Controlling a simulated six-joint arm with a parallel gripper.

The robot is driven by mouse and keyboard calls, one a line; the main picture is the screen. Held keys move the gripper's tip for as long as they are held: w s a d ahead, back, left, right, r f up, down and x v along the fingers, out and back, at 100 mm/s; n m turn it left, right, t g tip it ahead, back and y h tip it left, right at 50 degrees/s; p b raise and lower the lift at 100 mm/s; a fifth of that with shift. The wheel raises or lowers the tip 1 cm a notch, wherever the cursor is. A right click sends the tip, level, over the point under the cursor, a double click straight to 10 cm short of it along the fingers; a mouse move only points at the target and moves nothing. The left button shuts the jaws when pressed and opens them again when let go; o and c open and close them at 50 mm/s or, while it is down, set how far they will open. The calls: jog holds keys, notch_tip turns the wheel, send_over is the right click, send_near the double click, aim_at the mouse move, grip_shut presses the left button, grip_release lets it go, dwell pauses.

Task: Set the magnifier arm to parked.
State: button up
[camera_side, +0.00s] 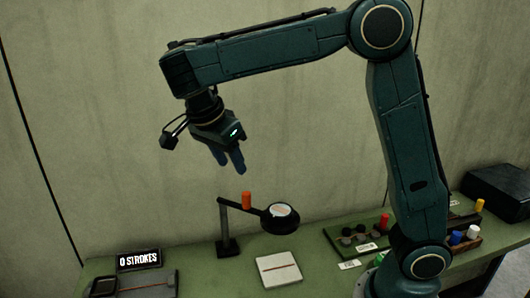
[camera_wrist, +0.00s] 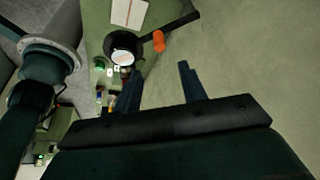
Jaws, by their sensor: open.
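The magnifier arm (camera_side: 240,208) is a dark bar on an upright post (camera_side: 225,228), ending in a round head (camera_side: 280,216) at its right. An orange knob (camera_side: 247,200) stands upright on the bar. In the wrist view, the round head (camera_wrist: 122,47) and the orange knob (camera_wrist: 158,41) show beyond the fingers. My gripper (camera_side: 230,167) is above the magnifier arm and apart from it, with its blue fingers pointing down. In the wrist view, my gripper (camera_wrist: 158,72) is open and empty. No mark for a parked position can be made out.
A sign reading "0 STROKES" (camera_side: 139,260) stands at the left above a tray (camera_side: 150,284). A white board with a line (camera_side: 278,269) lies below the head. A green rack (camera_side: 340,240), a bin with coloured pieces (camera_side: 466,240) and a dark box (camera_side: 500,190) are right. The wall is behind.

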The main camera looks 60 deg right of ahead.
aim_at(245, 194)
jog(key=shift+x, duration=6.15)
jog(key=shift+a, duration=0.15)
grip_shut()
